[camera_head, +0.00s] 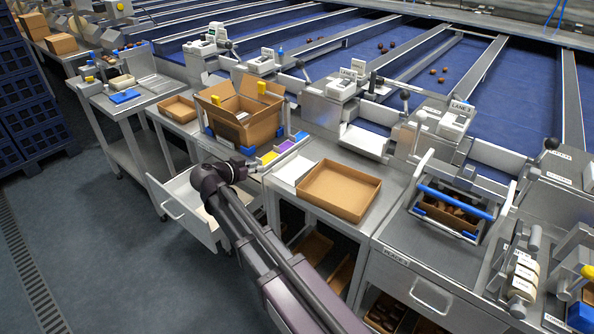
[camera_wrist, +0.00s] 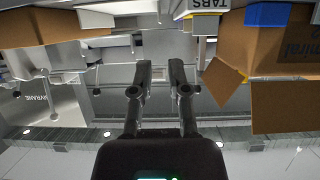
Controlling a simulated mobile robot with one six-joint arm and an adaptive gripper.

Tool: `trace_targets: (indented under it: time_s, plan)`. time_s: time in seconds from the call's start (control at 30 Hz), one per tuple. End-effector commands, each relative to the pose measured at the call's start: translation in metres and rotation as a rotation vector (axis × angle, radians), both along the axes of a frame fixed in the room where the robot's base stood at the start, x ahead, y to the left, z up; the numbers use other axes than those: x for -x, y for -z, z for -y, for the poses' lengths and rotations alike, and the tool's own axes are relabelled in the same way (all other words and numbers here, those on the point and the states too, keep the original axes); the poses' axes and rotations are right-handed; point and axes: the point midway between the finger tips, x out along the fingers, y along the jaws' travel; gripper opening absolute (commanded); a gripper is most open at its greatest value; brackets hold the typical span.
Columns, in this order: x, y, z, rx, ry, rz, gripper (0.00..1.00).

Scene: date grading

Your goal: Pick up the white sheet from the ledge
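A white sheet (camera_head: 292,169) lies flat on the steel bench, between the coloured tabs and a shallow cardboard tray. A pale edge (camera_wrist: 96,19) at the top of the wrist view may be the same sheet; I cannot tell for certain. My gripper (camera_head: 248,165) is just left of the sheet and apart from it, near the bench's front edge by the open drawer. In the wrist view its two fingers (camera_wrist: 160,72) stand apart with nothing between them. The arm hides part of the drawer.
An open cardboard box (camera_head: 245,128) stands behind my gripper, with its flaps raised. The shallow cardboard tray (camera_head: 345,205) is right of the sheet. A pulled-out drawer (camera_head: 184,213) sticks out below. A blue-handled carrier (camera_head: 450,215) stands further right.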

Motion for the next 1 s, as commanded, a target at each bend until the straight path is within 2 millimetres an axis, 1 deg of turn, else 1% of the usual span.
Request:
trace_targets:
  time_s: [0.03,0.3,0.5,0.63,1.0]
  plan:
    - [-0.006,0.005,0.004,0.0,0.001,0.0,0.21]
    - [-0.035,0.021,0.028,0.0,0.002,0.0,0.21]
    - [-0.05,0.028,0.04,0.0,0.001,0.0,0.21]
    - [-0.053,0.029,0.043,0.0,0.002,-0.001,0.21]
    - [-0.054,0.029,0.045,-0.001,0.002,-0.001,0.21]
